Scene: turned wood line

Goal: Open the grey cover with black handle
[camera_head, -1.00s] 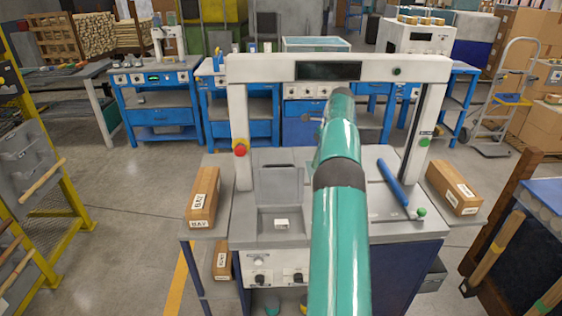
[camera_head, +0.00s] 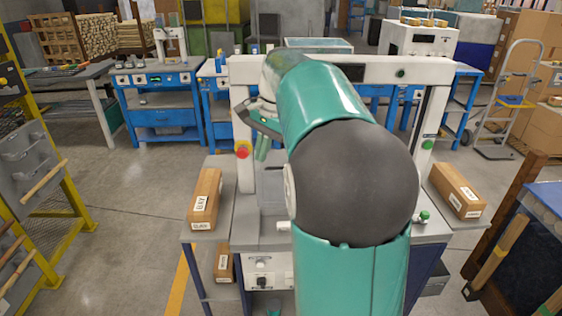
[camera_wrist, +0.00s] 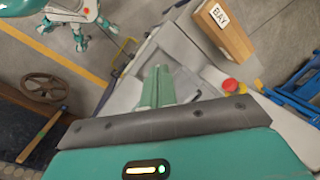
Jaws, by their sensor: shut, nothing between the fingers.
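A grey panel (camera_head: 272,193), which looks like the cover, shows on the left half of the bench's work surface in the head view. My arm hides part of it, and I cannot make out a black handle. My gripper (camera_head: 261,156) is in front of the left post, above the panel, pointing down. In the wrist view its green fingers (camera_wrist: 158,70) are together and empty, over grey surfaces of the bench (camera_wrist: 122,98). I cannot tell whether the fingertips touch anything.
A white frame (camera_head: 425,70) with a red button (camera_head: 242,150) stands over the bench. Labelled wooden blocks lie on the left shelf (camera_head: 205,198) and right shelf (camera_head: 456,190). A yellow rack (camera_head: 75,190) stands at left. Open floor lies between.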

